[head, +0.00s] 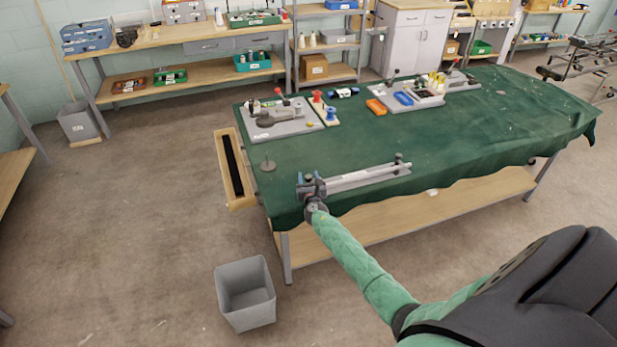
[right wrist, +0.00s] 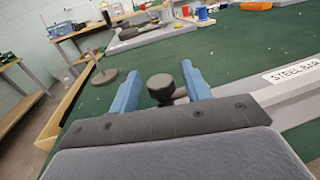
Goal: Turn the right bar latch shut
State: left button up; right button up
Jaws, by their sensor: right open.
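A long grey steel bar (head: 355,178) lies along the near edge of the green-covered table, with a dark latch knob (head: 397,157) at its right end. It also shows in the right wrist view with a white "STEEL BAR" label (right wrist: 292,71). My right gripper (head: 309,181) is at the bar's left end. In the right wrist view its blue fingers (right wrist: 160,69) are open, one on each side of a black round knob (right wrist: 161,84). I cannot tell whether they touch it. My left gripper is not in view.
The green table (head: 450,130) carries a grey tray with tools (head: 295,125), spools (head: 330,114), an orange box (head: 376,107) and a parts tray (head: 430,100). A wooden frame (head: 222,165) hangs at its left edge. A grey bin (head: 228,301) stands on the floor.

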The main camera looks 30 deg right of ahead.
jog(key=shift+w, duration=0.1)
jog(key=c, duration=0.9)
